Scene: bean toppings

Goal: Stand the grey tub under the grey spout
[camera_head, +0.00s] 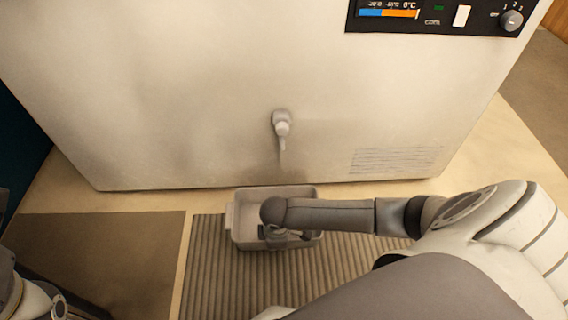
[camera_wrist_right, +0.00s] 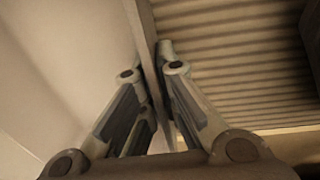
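The grey tub (camera_head: 234,222) sits at the back of the ribbed mat, close to the front of the pale machine. The grey spout (camera_head: 282,124) sticks out of the machine front above it in the head view. My right gripper (camera_head: 286,240) is at the tub's near side, and my arm hides part of the tub. In the right wrist view its fingers (camera_wrist_right: 153,72) lie on both sides of the tub's thin wall (camera_wrist_right: 145,30) and look shut on it. Only parts of my left arm show at the lower left; its fingers are out of sight.
The ribbed mat (camera_head: 215,285) lies on a light surface before the large machine (camera_head: 150,90). A dark flat panel (camera_head: 110,255) is to the left of the mat. The machine has a control panel (camera_head: 440,16) at upper right and a vent grille (camera_head: 395,160).

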